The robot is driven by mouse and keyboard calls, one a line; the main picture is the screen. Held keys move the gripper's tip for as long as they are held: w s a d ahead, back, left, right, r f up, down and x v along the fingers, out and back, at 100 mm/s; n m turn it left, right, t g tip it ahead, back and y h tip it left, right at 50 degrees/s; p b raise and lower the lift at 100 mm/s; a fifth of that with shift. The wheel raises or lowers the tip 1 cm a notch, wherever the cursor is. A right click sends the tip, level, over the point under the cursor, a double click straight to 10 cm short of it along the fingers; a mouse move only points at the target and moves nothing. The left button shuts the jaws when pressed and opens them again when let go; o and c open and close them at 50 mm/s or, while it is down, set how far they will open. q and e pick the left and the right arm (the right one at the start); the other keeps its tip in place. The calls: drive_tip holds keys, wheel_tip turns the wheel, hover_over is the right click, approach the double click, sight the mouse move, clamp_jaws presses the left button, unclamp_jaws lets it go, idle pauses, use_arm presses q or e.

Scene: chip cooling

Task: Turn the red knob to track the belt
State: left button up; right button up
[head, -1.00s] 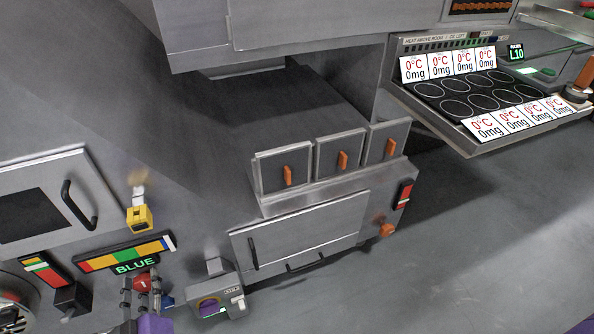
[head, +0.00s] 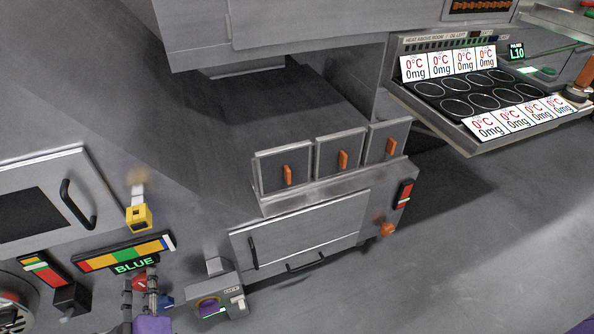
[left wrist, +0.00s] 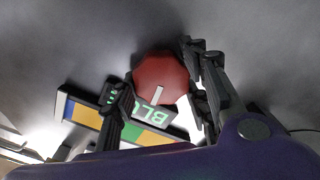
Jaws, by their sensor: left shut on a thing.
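The red knob (head: 139,281) is on the grey machine front at the lower left, just below the green BLUE sign (head: 134,266). In the left wrist view the knob (left wrist: 158,72) is a many-sided red disc with a white pointer line. My left gripper (head: 140,291) is shut on the knob, with dark fingers on both sides of it. The fingers also show around it in the left wrist view (left wrist: 160,85). A coloured bar (head: 122,252) above the sign runs from red through yellow, green and orange to blue. My right gripper is not in view.
A black box-like part (head: 70,298) is to the left, and a grey unit with a purple ring (head: 213,302) is to the right. A yellow block (head: 139,217) is above the bar. The floor at right is clear.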

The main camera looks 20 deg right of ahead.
use_arm(q)
drive_tip(key=o, duration=1.1)
drive_tip(key=shift+d+r, duration=0.1)
drive_tip(key=shift+d, duration=0.1)
drive_tip(key=shift+o, duration=0.2)
drive_tip(key=shift+s+a, duration=0.15)
drive_tip(key=s, duration=1.1)
drive_tip(key=shift+s+a, duration=0.15)
drive_tip(key=shift+s, duration=0.2)
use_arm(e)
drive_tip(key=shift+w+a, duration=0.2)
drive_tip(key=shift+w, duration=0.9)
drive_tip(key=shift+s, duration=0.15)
